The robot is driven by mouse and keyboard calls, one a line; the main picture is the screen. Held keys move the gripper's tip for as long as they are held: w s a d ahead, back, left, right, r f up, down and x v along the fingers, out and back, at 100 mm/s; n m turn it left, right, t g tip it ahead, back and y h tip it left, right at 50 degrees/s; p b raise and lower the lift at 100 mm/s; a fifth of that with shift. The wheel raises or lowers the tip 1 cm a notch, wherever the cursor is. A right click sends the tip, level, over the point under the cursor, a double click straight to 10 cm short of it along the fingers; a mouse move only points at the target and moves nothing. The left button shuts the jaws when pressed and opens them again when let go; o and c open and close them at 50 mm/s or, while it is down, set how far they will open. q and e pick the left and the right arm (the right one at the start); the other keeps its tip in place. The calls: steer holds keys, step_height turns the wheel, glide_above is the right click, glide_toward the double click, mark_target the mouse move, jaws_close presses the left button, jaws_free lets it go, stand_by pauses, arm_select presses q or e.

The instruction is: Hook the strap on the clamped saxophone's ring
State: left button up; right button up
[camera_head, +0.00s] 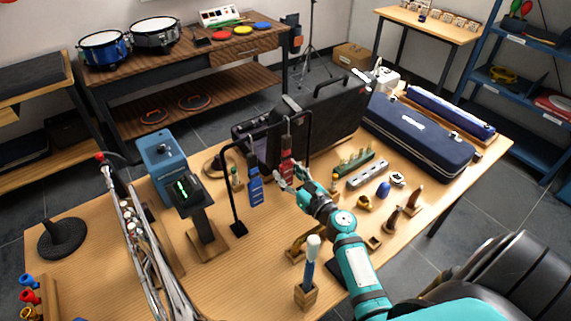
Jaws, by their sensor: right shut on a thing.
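The silver saxophone (148,250) is at the left front of the wooden table, slanting toward the bottom edge. Its ring is too small to make out. A black frame (233,200) stands mid-table with a blue strap (255,188) and a red strap (286,160) hanging from its top bar. My right gripper (285,181), on a teal arm, is at the lower part of the red strap and shut on it. The fingers partly cover the strap's lower end. My left gripper is not in view.
A blue box (160,160) and a dark display stand (195,198) stand between saxophone and frame. A black case (325,125) is behind the straps, a navy case (420,138) at right. A brush in a wooden holder (306,295) stands in front. Small parts lie right of my arm.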

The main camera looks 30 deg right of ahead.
steer(key=shift+r+p, duration=0.9)
steer(key=shift+r, duration=0.2)
steer(key=shift+s, duration=0.1)
steer(key=shift+s+d+f, duration=0.1)
steer(key=shift+s+d, duration=0.05)
steer(key=shift+s, duration=1.35)
steer(key=shift+s+d, duration=0.1)
steer(key=shift+s, duration=1.85)
